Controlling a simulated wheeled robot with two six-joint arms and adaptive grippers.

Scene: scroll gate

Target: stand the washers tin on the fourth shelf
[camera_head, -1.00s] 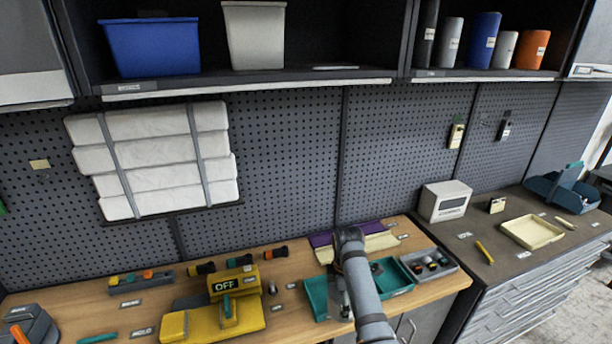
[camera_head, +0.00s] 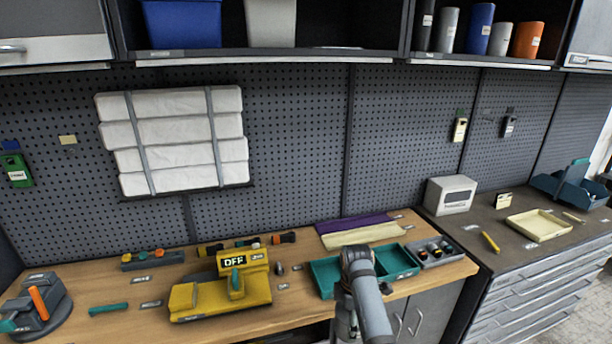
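Several cylindrical containers stand upright on the upper right shelf (camera_head: 480,62): a dark one (camera_head: 422,30), a grey one (camera_head: 448,32), a blue one (camera_head: 480,28), a second, shorter grey one (camera_head: 502,38) and an orange one (camera_head: 527,42). Their labels are too small to read, so I cannot tell whether one is the washers tin. No shelf is legibly marked as the fourth. One of my arms rises from the bottom edge, right of centre, in front of the teal trays; its gripper does not show clearly. My other arm is out of view.
The wooden bench (camera_head: 215,328) holds a yellow device (camera_head: 220,297), teal trays (camera_head: 397,260) and a grey tray (camera_head: 432,254) of small parts. A white box (camera_head: 450,195) and cream tray (camera_head: 538,226) sit on the dark cabinet. A blue bin (camera_head: 182,22) stands on the upper left shelf.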

